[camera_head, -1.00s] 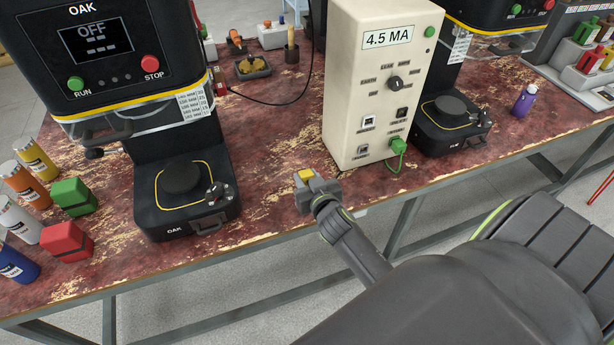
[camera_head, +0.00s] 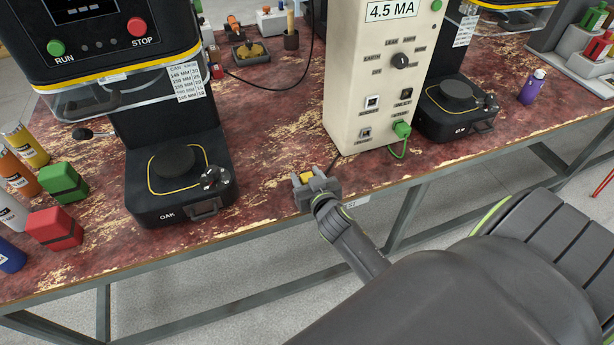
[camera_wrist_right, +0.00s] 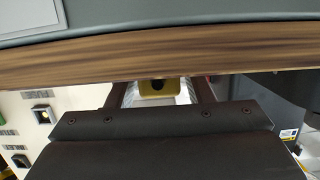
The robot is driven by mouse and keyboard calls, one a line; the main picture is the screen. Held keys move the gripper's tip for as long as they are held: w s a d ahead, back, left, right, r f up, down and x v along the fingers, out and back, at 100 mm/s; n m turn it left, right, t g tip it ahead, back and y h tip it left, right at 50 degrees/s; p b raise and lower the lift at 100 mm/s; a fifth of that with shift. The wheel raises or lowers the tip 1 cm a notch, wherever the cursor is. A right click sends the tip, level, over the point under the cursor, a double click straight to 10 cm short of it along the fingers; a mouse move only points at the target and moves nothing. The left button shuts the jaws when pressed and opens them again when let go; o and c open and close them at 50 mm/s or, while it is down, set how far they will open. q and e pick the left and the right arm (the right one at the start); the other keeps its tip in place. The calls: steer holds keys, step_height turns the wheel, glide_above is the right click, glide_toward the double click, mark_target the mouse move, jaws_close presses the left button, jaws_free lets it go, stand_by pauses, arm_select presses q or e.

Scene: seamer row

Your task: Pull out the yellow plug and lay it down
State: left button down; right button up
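The yellow plug (camera_head: 302,179) is at my right gripper (camera_head: 314,184), near the front edge of the worn red bench. In the right wrist view the plug (camera_wrist_right: 157,88) sits between the two fingers, with a dark round opening facing the camera. Pale finger pads flank it closely on both sides, and the gripper looks shut on it. The plug is apart from the cream tester box (camera_head: 372,75). Whether it touches the bench top is hard to tell. My left gripper is not in view.
A green plug (camera_head: 402,130) with a green lead is in the tester. The OAK seamer (camera_head: 180,185) stands left, another seamer (camera_head: 455,108) right. Red (camera_head: 55,228) and green (camera_head: 62,181) blocks and several cans are far left. Bench top (camera_head: 265,150) between seamer and tester is clear.

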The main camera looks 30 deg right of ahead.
steer(key=shift+o, duration=0.8)
steer(key=shift+s, duration=0.2)
steer(key=p+v, duration=0.2)
steer(key=v, duration=1.5)
